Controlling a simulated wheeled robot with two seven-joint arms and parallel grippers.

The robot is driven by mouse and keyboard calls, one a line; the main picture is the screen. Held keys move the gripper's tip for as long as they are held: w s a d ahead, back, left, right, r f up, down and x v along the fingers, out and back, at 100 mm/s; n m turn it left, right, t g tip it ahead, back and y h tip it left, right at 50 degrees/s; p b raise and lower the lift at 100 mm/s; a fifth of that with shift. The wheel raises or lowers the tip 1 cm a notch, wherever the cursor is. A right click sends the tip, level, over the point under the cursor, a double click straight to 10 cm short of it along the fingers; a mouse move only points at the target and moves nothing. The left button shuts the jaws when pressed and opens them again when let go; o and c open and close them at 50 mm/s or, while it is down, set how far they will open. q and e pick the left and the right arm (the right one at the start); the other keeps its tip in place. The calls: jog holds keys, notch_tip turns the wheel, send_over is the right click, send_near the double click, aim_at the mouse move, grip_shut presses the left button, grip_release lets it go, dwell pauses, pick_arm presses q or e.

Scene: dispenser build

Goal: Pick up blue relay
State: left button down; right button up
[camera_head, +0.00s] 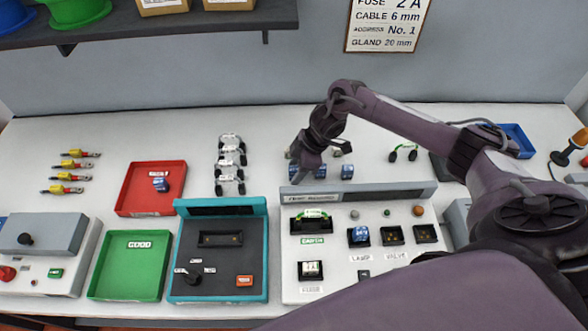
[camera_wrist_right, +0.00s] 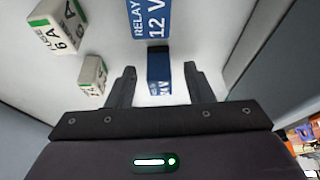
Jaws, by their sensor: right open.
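My right gripper (camera_head: 306,178) is low over the back of the table, behind the grey panel, with its jaws open. In the right wrist view, a small blue relay (camera_wrist_right: 158,68) lies between the two spread fingers, with gaps on both sides. A blue piece lettered RELAY 12 V (camera_wrist_right: 150,18) shows just beyond it. In the head view, blue relays (camera_head: 347,172) stand beside the gripper, partly hidden by it. Another blue relay (camera_head: 160,184) lies in the red tray (camera_head: 135,202), and a blue block (camera_head: 360,235) sits in a panel socket. My left gripper is not in view.
Two white-and-green fuses (camera_wrist_right: 56,25) lie left of the fingers in the right wrist view. The grey panel's raised back edge (camera_head: 390,192) is close in front of the gripper. A teal-framed fixture (camera_head: 217,265) and green tray (camera_head: 130,265) stand to the left.

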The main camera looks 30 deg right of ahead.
jog(key=shift+w+f, duration=0.1)
jog(key=shift+f, duration=0.05)
grip_shut()
jog(key=shift+r, duration=0.2)
